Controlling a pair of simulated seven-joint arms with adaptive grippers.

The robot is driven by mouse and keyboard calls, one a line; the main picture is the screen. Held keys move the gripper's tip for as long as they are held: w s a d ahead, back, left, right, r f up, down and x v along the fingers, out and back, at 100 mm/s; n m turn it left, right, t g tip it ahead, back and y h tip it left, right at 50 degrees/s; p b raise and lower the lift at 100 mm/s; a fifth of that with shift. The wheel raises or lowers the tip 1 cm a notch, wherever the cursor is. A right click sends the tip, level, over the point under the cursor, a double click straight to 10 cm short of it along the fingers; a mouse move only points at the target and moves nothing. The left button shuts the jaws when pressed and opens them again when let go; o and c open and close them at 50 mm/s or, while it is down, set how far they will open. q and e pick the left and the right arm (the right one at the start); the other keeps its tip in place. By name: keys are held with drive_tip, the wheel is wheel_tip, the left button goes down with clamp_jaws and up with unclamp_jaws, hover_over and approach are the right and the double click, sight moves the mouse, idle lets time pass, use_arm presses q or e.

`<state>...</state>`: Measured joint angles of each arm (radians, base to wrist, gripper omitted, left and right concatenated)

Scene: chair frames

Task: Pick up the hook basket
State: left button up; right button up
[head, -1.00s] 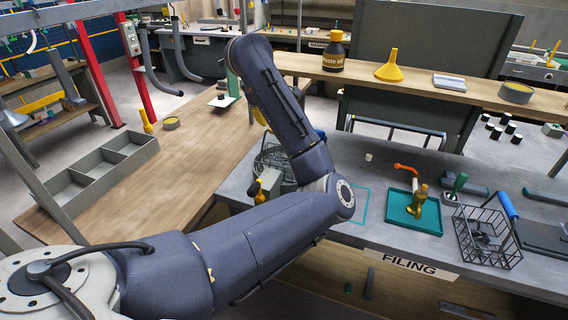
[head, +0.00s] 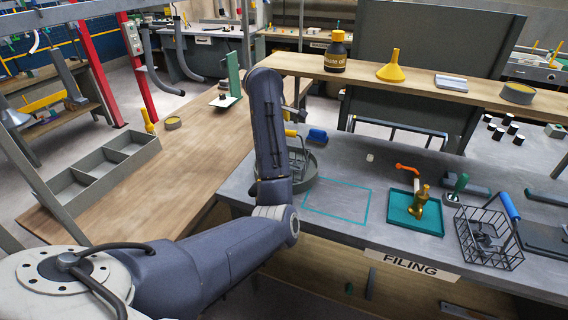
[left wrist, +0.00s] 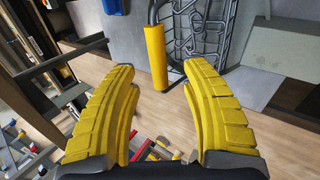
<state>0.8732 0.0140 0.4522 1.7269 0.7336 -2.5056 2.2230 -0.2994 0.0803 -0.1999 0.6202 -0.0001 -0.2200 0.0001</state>
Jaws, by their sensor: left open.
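In the left wrist view a grey wire basket (left wrist: 222,38) with a thick yellow handle (left wrist: 157,58) lies just beyond my left gripper (left wrist: 160,74). The gripper's yellow fingers are open and empty. The handle lies ahead of the gap between the fingertips and appears apart from them. My left gripper is mostly hidden behind that arm there. My right gripper is not in view.
A second wire basket (head: 490,242) with a blue handle stands at the bench's right. A teal tray (head: 428,226) holds a brass-coloured piece. A blue object (head: 317,136) lies behind the round basket. A shelf (head: 450,96) runs along the back. The teal-outlined area (head: 338,203) is clear.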

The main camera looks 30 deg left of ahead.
use_arm(q)
drive_tip(key=shift+x, duration=2.45)
drive_tip(key=shift+o, duration=0.2)
drive_tip(key=shift+w+r, duration=0.1)
clamp_jaws()
drive_tip(key=shift+r, duration=0.1)
